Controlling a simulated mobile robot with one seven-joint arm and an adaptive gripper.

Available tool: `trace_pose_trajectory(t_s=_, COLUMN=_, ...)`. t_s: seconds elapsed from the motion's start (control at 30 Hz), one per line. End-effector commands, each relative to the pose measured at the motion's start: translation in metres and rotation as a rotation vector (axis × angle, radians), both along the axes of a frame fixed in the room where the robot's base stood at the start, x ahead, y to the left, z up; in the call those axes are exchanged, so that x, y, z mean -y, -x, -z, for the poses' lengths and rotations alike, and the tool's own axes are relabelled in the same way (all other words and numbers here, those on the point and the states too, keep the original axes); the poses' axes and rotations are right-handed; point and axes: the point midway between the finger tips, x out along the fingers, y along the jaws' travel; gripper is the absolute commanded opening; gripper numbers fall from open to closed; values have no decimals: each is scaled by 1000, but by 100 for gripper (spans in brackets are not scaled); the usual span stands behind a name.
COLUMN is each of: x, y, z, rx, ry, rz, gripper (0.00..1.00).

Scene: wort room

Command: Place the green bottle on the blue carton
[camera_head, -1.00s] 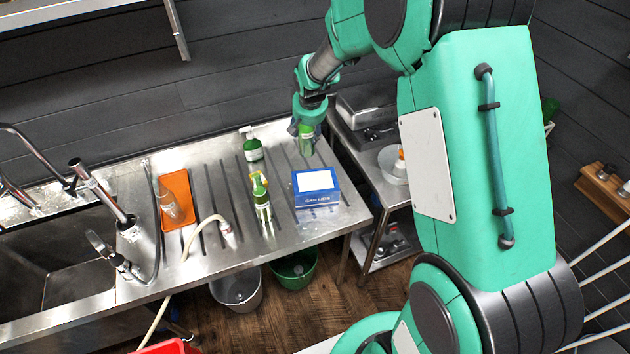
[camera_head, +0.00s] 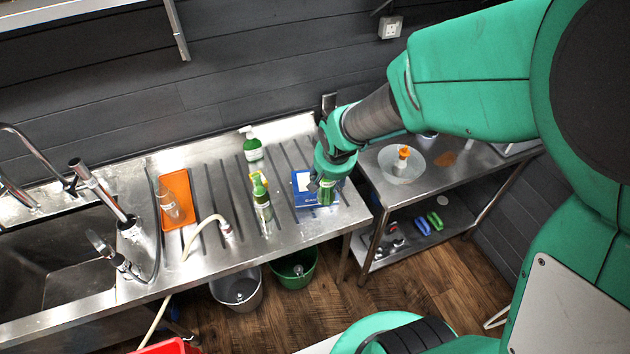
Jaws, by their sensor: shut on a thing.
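The blue carton (camera_head: 299,202) with a white top panel lies on the steel drainboard, partly covered by my gripper. My gripper (camera_head: 324,183) is shut on a small green bottle (camera_head: 326,194) and points down over the carton's right side. The bottle looks upright; its upper part is hidden by the gripper. I cannot tell whether its base touches the carton or hangs above it.
A green pump bottle (camera_head: 252,148) and a green spray bottle with yellow head (camera_head: 262,205) stand left of the carton. An orange tray (camera_head: 177,217), a hose head (camera_head: 226,229) and the sink (camera_head: 60,270) lie farther left. A steel side table (camera_head: 440,160) holds a clear bowl (camera_head: 401,166).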

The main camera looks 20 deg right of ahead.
Motion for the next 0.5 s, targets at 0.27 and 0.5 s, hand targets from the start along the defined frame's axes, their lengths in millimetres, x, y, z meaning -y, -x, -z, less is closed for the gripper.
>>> trace_pose_trajectory(t_s=0.27, x=-3, y=31, z=4, rx=0, ry=-3, rz=6, gripper=18)
trace_pose_trajectory(t_s=0.5, x=-3, y=35, z=5, rx=0, ry=-3, rz=7, gripper=18)
